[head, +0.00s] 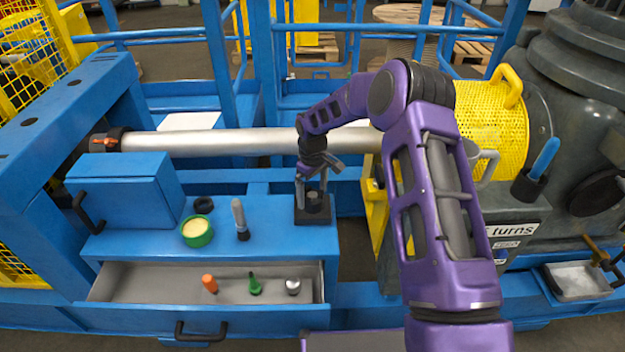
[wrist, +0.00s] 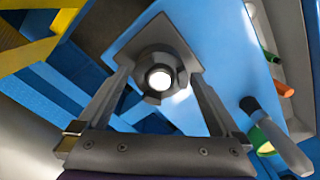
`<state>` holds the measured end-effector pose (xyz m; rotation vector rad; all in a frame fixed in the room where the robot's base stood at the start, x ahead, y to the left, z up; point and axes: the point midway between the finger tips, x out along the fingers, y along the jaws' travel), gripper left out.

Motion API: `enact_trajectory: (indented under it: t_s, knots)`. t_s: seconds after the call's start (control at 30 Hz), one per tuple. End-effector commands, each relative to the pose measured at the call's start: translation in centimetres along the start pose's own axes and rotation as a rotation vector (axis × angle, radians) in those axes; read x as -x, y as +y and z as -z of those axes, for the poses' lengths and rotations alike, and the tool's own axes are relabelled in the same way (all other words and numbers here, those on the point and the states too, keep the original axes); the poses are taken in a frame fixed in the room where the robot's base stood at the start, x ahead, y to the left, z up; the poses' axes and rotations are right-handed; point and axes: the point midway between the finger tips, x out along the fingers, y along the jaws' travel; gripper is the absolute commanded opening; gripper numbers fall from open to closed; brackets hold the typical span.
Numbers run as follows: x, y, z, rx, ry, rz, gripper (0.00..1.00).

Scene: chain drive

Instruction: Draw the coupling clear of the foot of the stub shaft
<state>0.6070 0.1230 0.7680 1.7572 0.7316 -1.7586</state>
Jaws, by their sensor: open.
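The coupling (head: 314,203) is a dark grey collar standing on a dark square base (head: 316,217) at the right end of the blue cabinet top. In the wrist view I look down on the coupling (wrist: 146,92), a notched ring around a bright round end, which looks like the stub shaft (wrist: 160,78). My gripper (head: 312,192) is open above the base, pointing down. In the wrist view the fingers of my gripper (wrist: 160,72) lie on either side of the coupling. Whether they touch it, I cannot tell. The shaft's foot is hidden.
A green tin (head: 197,232), a grey-handled tool (head: 240,220) and a black ring (head: 204,205) stand left on the cabinet top. An open drawer (head: 130,284) in front holds small items. A long silver shaft (head: 215,142) runs behind; a yellow guard (head: 490,115) is at right.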

Motion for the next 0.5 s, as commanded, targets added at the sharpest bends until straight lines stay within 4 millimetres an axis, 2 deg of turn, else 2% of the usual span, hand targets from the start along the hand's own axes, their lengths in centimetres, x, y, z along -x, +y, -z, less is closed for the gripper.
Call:
enact_trajectory:
  t_s: [0.03, 0.2, 0.5]
  knots:
    - [-0.7, 0.0, 0.0, 0.0, -0.001, 0.001, 1.0]
    - [-1.8, 0.0, 0.0, 0.001, 0.001, -0.001, 1.0]
    - [-2.0, 0.0, 0.0, 0.001, 0.001, -0.001, 1.0]
